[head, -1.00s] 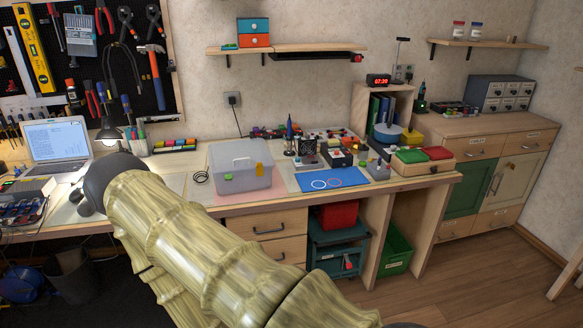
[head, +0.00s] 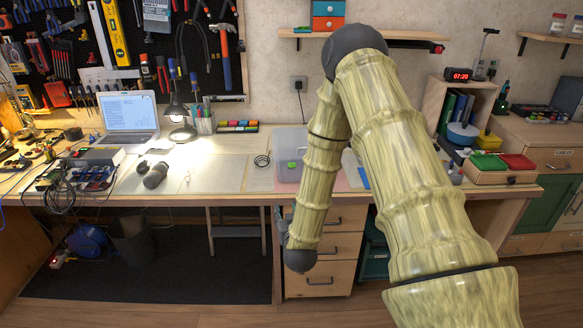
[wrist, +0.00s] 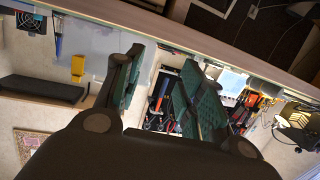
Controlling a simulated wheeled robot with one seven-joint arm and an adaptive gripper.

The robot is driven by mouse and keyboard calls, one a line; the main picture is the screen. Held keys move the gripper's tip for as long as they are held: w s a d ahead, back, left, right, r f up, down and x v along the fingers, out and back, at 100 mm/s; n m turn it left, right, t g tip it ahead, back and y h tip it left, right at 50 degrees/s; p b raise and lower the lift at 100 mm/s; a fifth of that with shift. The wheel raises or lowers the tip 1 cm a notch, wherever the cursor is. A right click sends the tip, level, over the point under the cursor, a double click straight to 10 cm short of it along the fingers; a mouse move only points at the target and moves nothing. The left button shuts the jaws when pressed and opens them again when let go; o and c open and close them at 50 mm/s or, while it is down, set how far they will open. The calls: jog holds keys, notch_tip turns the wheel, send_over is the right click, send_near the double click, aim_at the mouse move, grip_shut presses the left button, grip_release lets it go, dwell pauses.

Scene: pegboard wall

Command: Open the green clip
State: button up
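The green clip (head: 291,165) is a small green patch on the front of a clear grey lidded box (head: 289,145) on the workbench in the head view. My arm hides the right part of the box, where a yellow clip showed earlier. In the wrist view, which is nearly upside down, a pale box with a yellow clip (wrist: 78,67) seems to show at left; I cannot make out the green clip there. My gripper (wrist: 163,58) is open and empty, its two fingers apart, away from the box. I cannot make out its fingers in the head view.
The workbench (head: 215,172) has free room left of the box. A lamp (head: 180,120), a laptop (head: 128,115) and a pen holder (head: 203,122) stand further left. Red and green trays (head: 500,168) stand to the right. Drawers (head: 330,245) are below the bench.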

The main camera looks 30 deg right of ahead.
aim_at(292, 166)
jog(key=w+d+r+m+t+h, duration=0.1)
jog(key=w+d+r+t+h, duration=0.15)
jog(key=d+r, duration=0.4)
jog(key=shift+g, duration=0.45)
jog(key=x, duration=0.3)
jog(key=a+p+x, duration=0.1)
jog(key=x, duration=0.2)
jog(key=r+p+x, duration=0.1)
jog(key=x, duration=0.3)
jog(key=shift+w+a+r, duration=0.1)
jog(key=shift+w+r, duration=0.05)
jog(key=shift+w, duration=0.3)
jog(key=shift+c, duration=0.3)
